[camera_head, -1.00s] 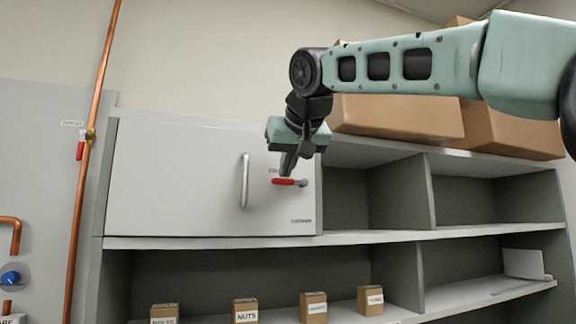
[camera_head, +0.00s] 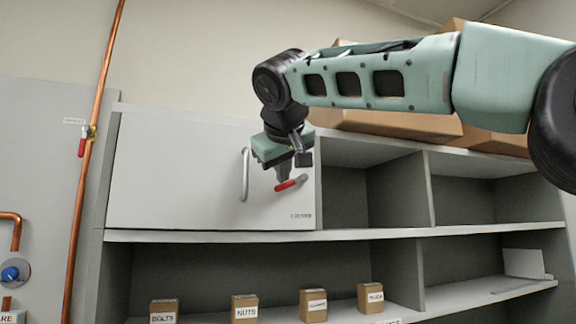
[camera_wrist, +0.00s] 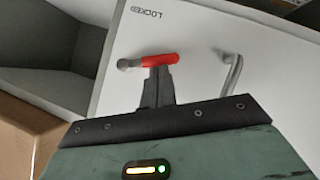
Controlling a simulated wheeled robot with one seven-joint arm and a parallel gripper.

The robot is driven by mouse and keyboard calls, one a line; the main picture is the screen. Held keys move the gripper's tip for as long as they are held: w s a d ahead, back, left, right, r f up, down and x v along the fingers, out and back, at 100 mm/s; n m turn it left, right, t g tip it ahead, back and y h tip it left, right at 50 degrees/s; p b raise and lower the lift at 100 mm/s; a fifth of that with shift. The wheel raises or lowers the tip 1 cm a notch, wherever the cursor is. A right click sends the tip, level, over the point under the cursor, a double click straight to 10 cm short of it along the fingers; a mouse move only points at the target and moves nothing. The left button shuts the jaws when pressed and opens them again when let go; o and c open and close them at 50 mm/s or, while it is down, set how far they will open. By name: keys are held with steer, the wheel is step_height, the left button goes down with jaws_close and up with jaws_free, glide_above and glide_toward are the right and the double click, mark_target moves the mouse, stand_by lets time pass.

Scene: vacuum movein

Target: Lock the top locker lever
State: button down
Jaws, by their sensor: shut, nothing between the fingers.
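The locker door (camera_head: 170,180) is a flat light-grey panel at the upper left of the shelf unit, and it looks closed. Its lever has a red grip (camera_head: 286,186) and a grey pivot at the right end. The lever is tilted, with the red end lower left. In the wrist view the red lever (camera_wrist: 160,60) lies across the fingertips. My gripper (camera_head: 282,178) is shut, with nothing held between its fingers. Its tips are at the red grip, touching it or very close from above. The silver door handle (camera_head: 245,174) stands just left.
Open shelf compartments (camera_head: 375,190) lie right of the door. Cardboard boxes (camera_head: 400,124) sit on top of the unit behind my arm. Small labelled boxes (camera_head: 245,309) stand on the lower shelf. A copper pipe (camera_head: 92,160) with a red valve handle runs up the left.

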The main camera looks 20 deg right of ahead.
step_height(320, 180, down, 2)
steer(key=n+h+b, duration=0.2)
steer(key=shift+f+t+b, duration=0.25)
steer(key=shift+t+b, duration=0.05)
steer(key=shift+b, duration=0.1)
steer(key=f+n+h+b, duration=0.1)
steer(key=n+h+b, duration=0.1)
steer(key=b, duration=0.1)
steer(key=shift+d+f+t+b, duration=0.3)
steer(key=shift+d+f+t, duration=0.05)
steer(key=shift+t, duration=0.05)
steer(key=n+h+b, duration=0.1)
steer(key=b, duration=0.1)
steer(key=d+f+n+t+h+b, duration=0.1)
steer(key=n+b, duration=0.1)
steer(key=shift+d+f, duration=0.15)
steer(key=shift+d+n+t+b, duration=0.25)
steer(key=shift+n+t+b, duration=0.25)
steer(key=shift+n+b, duration=0.25)
